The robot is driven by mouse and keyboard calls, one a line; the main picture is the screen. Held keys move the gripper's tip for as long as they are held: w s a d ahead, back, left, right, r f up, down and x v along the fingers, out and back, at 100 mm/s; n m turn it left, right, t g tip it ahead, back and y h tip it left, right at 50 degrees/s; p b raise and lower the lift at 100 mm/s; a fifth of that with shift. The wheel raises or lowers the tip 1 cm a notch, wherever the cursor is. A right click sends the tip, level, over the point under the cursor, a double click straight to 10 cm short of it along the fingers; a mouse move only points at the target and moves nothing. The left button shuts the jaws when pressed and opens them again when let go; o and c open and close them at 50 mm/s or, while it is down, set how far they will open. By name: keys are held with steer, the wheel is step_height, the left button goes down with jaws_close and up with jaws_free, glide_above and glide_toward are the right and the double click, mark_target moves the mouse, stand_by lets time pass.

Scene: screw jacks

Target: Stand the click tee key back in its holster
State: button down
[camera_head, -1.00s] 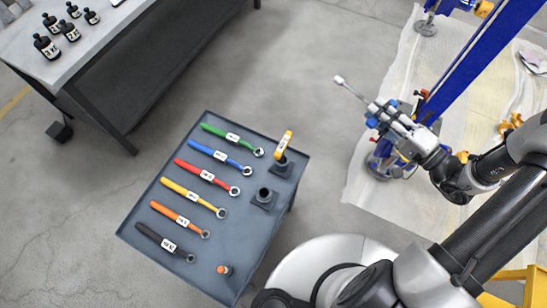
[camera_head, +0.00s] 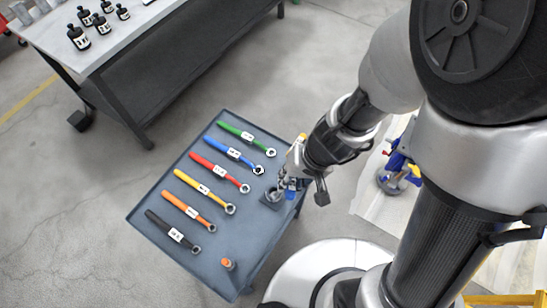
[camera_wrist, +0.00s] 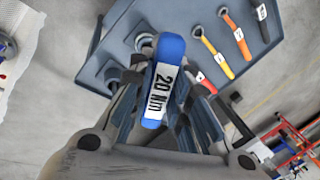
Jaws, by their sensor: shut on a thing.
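My gripper (camera_head: 289,184) is shut on the click tee key, whose blue handle (camera_wrist: 176,50) carries a white "20 Nm" label in the wrist view. The handle lies between the fingers; the shaft is hidden behind it. In the head view my gripper is over the right edge of the grey tray table, close beside a dark square holster (camera_head: 268,202). I cannot tell whether the shaft is over or inside the holster. The wrist view shows two holsters, one beside the handle (camera_wrist: 143,41) and one to its left (camera_wrist: 110,76). A second, yellow-handled key (camera_head: 302,137) shows partly behind my wrist.
The tray table (camera_head: 200,265) holds a row of several coloured wrenches, including a red one (camera_head: 213,168), left of the holsters. A small orange-topped item (camera_head: 228,264) stands near the front edge. A bench (camera_head: 75,48) with black bottles is at upper left.

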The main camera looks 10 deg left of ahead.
steer(key=shift+w+a+r+h, duration=0.2)
steer(key=shift+w+a+h, duration=0.25)
steer(key=shift+w+h, duration=0.15)
steer(key=w+a+r+h, duration=0.2)
steer(key=w+a, duration=0.1)
steer(key=a, duration=0.1)
step_height(320, 180, down, 6)
steer(key=b, duration=0.5)
steer(key=shift+s+f+n, duration=0.2)
steer(key=shift+f+n, duration=0.05)
steer(key=shift+n, duration=0.05)
steer(key=shift+f+b, duration=0.25)
steer(key=shift+b, duration=0.2)
step_height(320, 180, down, 5)
steer(key=b, duration=0.4)
steer(key=shift+f, duration=0.1)
stand_by(0.6)
steer(key=c, duration=1.4)
jaws_free()
